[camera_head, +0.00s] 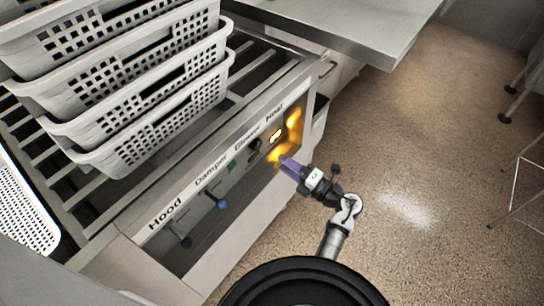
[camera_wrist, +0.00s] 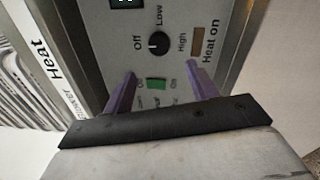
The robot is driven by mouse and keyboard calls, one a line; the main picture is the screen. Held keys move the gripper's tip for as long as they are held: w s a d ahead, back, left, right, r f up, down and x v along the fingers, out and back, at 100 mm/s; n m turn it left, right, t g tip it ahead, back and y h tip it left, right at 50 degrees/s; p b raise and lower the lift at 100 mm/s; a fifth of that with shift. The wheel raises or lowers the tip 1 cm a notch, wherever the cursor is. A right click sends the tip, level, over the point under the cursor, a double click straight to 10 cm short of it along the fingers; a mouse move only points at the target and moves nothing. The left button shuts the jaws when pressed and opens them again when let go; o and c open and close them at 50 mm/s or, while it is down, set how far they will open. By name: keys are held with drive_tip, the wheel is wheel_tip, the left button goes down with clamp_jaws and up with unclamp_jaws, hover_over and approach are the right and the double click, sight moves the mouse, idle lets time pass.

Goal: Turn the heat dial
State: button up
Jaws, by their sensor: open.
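The heat dial (camera_wrist: 159,43) is a small round black knob on the grey control panel, with Off, Low and High printed around it. Its pale mark appears to lie on the Off side. My gripper (camera_wrist: 160,70) is open and empty, its two purple fingers spread apart. In the wrist view the dial shows beyond the fingertips, between them and apart from both. In the head view my gripper (camera_head: 290,166) is by the Heat end of the panel. I cannot clearly make out the dial there amid the orange glow.
A green switch (camera_wrist: 157,84) shows between my fingers, and a brown "Heat on" rectangle (camera_wrist: 198,42) lies right of the dial. Stacked perforated baskets (camera_head: 150,125) stand on the rack left of the panel. A grey worktop (camera_head: 345,25) is behind. Open floor lies to the right.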

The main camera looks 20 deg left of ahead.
drive_tip(key=shift+v, duration=2.1)
drive_tip(key=shift+d, duration=0.1)
